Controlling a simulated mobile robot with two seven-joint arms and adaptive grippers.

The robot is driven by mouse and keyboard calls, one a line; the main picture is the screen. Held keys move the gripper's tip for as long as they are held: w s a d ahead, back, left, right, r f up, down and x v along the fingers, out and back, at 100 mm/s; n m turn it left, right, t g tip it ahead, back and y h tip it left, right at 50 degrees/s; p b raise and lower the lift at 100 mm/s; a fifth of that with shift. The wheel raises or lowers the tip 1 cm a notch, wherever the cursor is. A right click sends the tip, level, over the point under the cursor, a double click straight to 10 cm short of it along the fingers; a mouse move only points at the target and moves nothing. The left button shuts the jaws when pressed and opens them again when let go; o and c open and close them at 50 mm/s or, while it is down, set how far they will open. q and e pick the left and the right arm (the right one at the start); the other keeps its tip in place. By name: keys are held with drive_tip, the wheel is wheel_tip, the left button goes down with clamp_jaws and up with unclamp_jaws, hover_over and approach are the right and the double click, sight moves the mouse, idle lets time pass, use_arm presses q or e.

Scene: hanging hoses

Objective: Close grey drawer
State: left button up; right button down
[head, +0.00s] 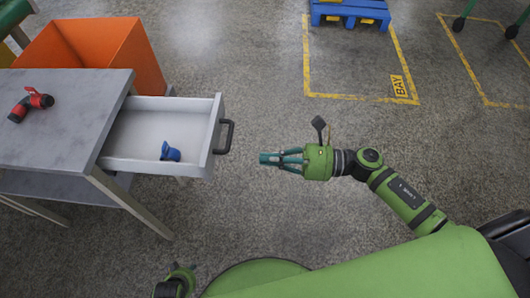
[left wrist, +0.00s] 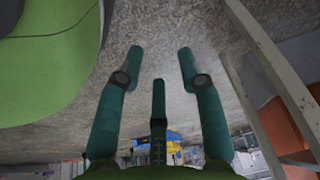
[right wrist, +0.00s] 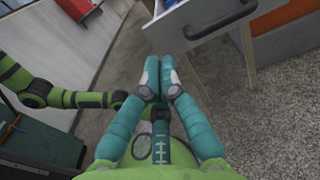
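The grey drawer (head: 212,135) is pulled out from the grey table, with its dark handle (head: 226,137) on the front. A blue fitting (head: 170,152) lies inside. My right gripper (head: 266,158) is to the right of the handle and slightly nearer me, apart from it, with its fingertips together and nothing between them. In the right wrist view the drawer front (right wrist: 180,32) and handle (right wrist: 221,20) are beyond the closed fingertips (right wrist: 157,75). My left gripper (left wrist: 160,55) has its fingers spread and empty in the left wrist view. The head view does not show its fingers clearly.
The grey table (head: 60,110) stands at the left with a red and black fitting (head: 30,104) on top. An orange bin (head: 110,45) is behind it. A blue pallet (head: 350,10) lies at the back. The floor right of the drawer is clear.

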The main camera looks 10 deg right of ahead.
sight(208, 155)
drive_tip(key=p+x, duration=0.1)
drive_tip(key=x, duration=0.9)
drive_tip(key=shift+w+a+p, duration=0.2)
drive_tip(key=shift+a+p, duration=0.1)
drive_tip(key=shift+a, duration=0.05)
use_arm(q)
drive_tip(key=shift+w+a+f+t, duration=0.15)
drive_tip(key=shift+w+a+t, duration=0.1)
drive_tip(key=shift+t, duration=0.15)
use_arm(e)
drive_tip(key=shift+a+f, duration=0.1)
drive_tip(key=shift+a, duration=0.15)
use_arm(q)
drive_tip(key=shift+f, duration=0.1)
use_arm(e)
drive_tip(key=shift+w+a, duration=0.1)
